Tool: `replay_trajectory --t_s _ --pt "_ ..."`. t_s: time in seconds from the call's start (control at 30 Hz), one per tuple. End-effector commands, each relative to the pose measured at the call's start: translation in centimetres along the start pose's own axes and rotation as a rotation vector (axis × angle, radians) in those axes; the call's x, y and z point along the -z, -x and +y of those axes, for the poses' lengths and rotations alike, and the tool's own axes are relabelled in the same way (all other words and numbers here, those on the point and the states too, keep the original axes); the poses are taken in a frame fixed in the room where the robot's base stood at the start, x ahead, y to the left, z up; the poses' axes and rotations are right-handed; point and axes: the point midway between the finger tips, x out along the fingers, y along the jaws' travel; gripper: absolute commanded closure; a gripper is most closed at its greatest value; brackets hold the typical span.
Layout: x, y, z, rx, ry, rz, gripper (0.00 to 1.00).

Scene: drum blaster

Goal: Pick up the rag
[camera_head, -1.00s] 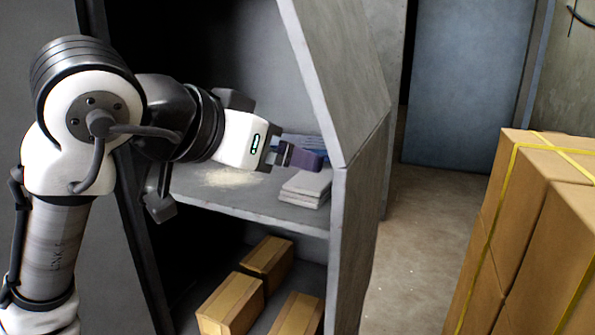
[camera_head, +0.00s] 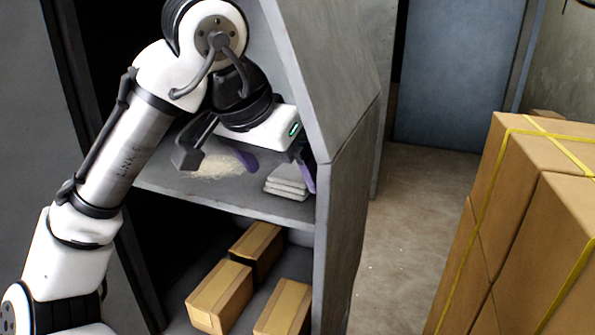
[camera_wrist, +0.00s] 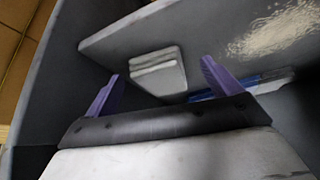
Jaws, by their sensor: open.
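A small stack of folded pale grey cloths (camera_head: 286,184), which look like rags, lies on the upper shelf near the right wall of the cabinet. It also shows in the wrist view (camera_wrist: 157,72), between and beyond the finger tips. Blue folded items (camera_wrist: 232,88) lie beside the stack in the wrist view, partly hidden by a finger. Which of these is the named rag I cannot tell for sure. My gripper (camera_head: 279,170) is open and empty, its purple fingers spread apart and pointing down just above and around the grey stack. It also shows in the wrist view (camera_wrist: 161,72).
The shelf (camera_head: 225,200) has a pale powdery patch (camera_head: 217,166) left of the stack. The cabinet's right wall (camera_head: 345,190) stands close to my gripper. Three cardboard boxes (camera_head: 220,293) sit on the lower level. Large strapped cartons (camera_head: 530,230) stand at right; floor between is clear.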

Motion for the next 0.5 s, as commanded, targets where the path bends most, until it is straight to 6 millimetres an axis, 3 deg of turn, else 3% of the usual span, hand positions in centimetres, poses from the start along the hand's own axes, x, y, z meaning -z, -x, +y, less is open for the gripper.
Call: replay_trajectory --t_s 0.2,0.5 --pt "3.2 -1.6 0.1 -0.001 0.0 -0.001 0.1" --pt "3.1 -3.0 0.1 0.0 0.003 0.002 0.1"
